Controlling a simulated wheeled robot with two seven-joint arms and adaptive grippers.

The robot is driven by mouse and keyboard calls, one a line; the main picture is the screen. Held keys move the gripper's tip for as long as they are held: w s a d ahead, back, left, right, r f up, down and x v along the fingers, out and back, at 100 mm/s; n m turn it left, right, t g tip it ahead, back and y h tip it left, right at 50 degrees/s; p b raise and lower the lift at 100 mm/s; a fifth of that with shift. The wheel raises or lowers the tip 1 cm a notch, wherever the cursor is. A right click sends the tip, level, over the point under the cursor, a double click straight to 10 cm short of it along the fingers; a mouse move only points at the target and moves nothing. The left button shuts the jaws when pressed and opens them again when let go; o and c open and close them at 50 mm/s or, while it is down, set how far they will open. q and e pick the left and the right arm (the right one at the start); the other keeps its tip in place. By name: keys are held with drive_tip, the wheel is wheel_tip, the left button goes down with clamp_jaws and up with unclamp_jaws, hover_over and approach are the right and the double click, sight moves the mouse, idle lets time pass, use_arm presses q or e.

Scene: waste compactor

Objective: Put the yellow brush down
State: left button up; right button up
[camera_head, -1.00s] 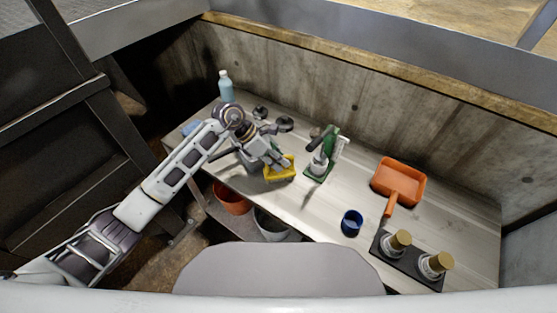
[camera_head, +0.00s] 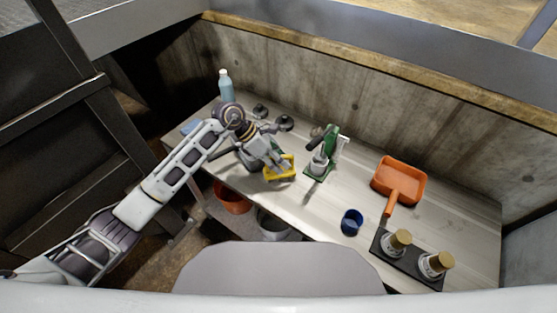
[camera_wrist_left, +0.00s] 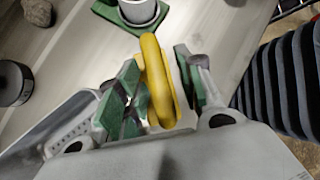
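The yellow brush (camera_head: 280,175) is at the table's front edge, left of the green stand, in the head view. In the left wrist view the yellow brush (camera_wrist_left: 157,80) stands between the two green-padded fingers. My left gripper (camera_head: 272,161) is above it, with its fingers either side of the brush. In the left wrist view the left gripper (camera_wrist_left: 158,75) looks open, with its pads spread wider than the yellow part. The brush seems to rest on the table; its underside is hidden. My right gripper is not in view.
The green stand with a white cup (camera_head: 318,167) is close right of the brush. A blue cup (camera_head: 351,222), orange dustpan (camera_head: 399,181) and black holder (camera_head: 411,265) are further right. A bottle (camera_head: 225,86) stands at back left. Bins (camera_head: 232,197) sit below the table edge.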

use_arm(q)
drive_tip(key=shift+r, duration=0.2)
drive_tip(key=shift+a+r, duration=0.3)
drive_tip(key=shift+a, duration=0.05)
drive_tip(key=v, duration=1.1)
drive_tip(key=shift+b, duration=0.45)
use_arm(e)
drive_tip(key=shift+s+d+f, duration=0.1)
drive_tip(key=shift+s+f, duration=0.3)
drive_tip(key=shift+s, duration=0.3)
